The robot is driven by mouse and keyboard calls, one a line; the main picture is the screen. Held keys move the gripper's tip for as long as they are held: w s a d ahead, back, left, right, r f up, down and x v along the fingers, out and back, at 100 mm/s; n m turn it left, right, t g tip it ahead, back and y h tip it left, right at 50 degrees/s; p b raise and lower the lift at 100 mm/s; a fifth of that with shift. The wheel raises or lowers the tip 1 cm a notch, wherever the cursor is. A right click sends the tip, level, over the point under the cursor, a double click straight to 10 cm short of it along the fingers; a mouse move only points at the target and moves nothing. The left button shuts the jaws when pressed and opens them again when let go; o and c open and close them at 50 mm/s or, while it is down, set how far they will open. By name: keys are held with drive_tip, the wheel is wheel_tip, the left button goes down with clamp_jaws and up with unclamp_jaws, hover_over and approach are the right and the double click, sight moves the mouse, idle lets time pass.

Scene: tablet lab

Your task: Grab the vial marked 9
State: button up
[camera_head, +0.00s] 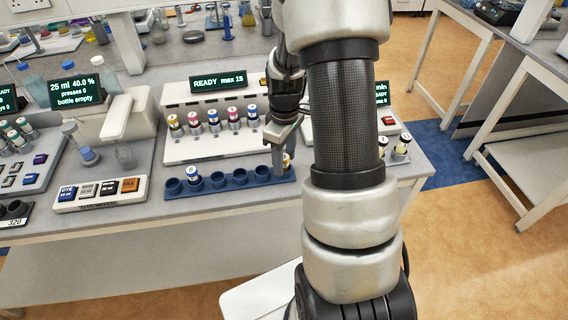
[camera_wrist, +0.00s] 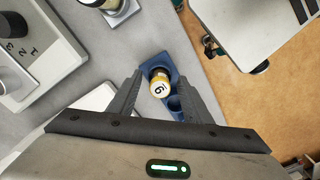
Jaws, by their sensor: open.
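A vial with a yellow-gold band and a dark mark (camera_wrist: 160,84) stands in the end socket of the blue rack (camera_wrist: 176,116). The mark looks like a 9 or a 6; its orientation leaves this unclear. In the head view the vial (camera_head: 286,161) is at the rack's right end, partly hidden by my gripper (camera_head: 284,143). My gripper is open and points down over it. In the wrist view its fingers (camera_wrist: 162,75) lie on either side of the vial with gaps showing. I cannot tell how far down the fingers reach.
A white machine reading "READY max 15" (camera_head: 218,82) holds several vials behind the rack. More vials (camera_head: 401,147) stand at the right. A button panel (camera_head: 100,193) lies left.

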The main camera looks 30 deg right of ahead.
drive_tip(key=c, duration=1.1)
drive_tip(key=shift+c, duration=0.2)
drive_tip(key=shift+r, duration=0.1)
